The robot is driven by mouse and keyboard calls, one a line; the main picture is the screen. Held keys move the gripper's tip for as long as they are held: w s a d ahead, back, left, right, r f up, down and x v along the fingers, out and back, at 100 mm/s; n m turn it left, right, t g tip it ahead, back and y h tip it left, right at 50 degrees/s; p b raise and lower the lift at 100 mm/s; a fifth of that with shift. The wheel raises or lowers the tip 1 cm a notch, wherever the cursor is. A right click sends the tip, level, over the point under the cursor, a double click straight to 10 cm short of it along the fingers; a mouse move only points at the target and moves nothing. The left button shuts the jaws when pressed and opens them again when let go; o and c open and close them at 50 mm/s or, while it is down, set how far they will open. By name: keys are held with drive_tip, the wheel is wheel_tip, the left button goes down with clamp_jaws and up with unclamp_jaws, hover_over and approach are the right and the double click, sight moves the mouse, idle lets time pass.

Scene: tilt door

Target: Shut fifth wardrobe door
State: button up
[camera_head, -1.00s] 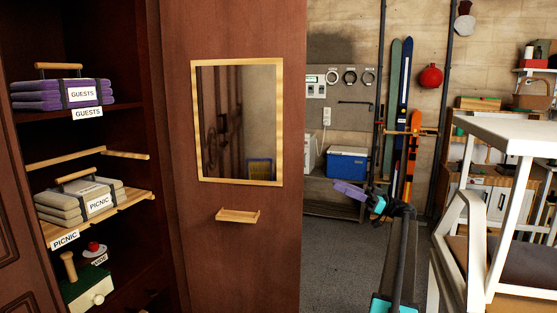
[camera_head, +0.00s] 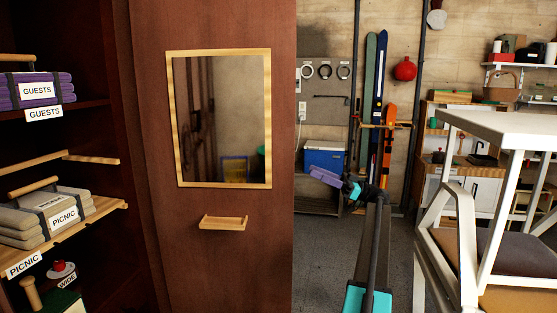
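A dark red-brown wardrobe door (camera_head: 215,265) stands open in the middle of the view, with a wood-framed mirror (camera_head: 222,120) and a small wooden ledge (camera_head: 223,223) on its face. To its left is the open wardrobe compartment, its shelf (camera_head: 85,121) in view. I cannot tell from this view which door is the fifth. My gripper (camera_head: 325,177), purple and teal at the end of my dark arm, is right of the door and apart from it in the picture. Its fingers are too small to tell whether they are open or shut.
The shelves hold a purple bundle marked GUESTS (camera_head: 38,88) and a grey bundle marked PICNIC (camera_head: 50,212). A white table (camera_head: 500,122) and chair (camera_head: 440,240) stand close on the right. Skis (camera_head: 375,100) and a blue cooler (camera_head: 323,157) are behind. Grey floor (camera_head: 318,255) shows between.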

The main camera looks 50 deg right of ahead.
sight(281, 159)
drive_tip(key=shift+w+a, duration=0.1)
drive_tip(key=x, duration=1.3)
drive_tip(key=shift+w+a+r, duration=0.1)
drive_tip(key=shift+w+a, duration=0.15)
drive_tip(key=shift+c, duration=0.4)
clamp_jaws()
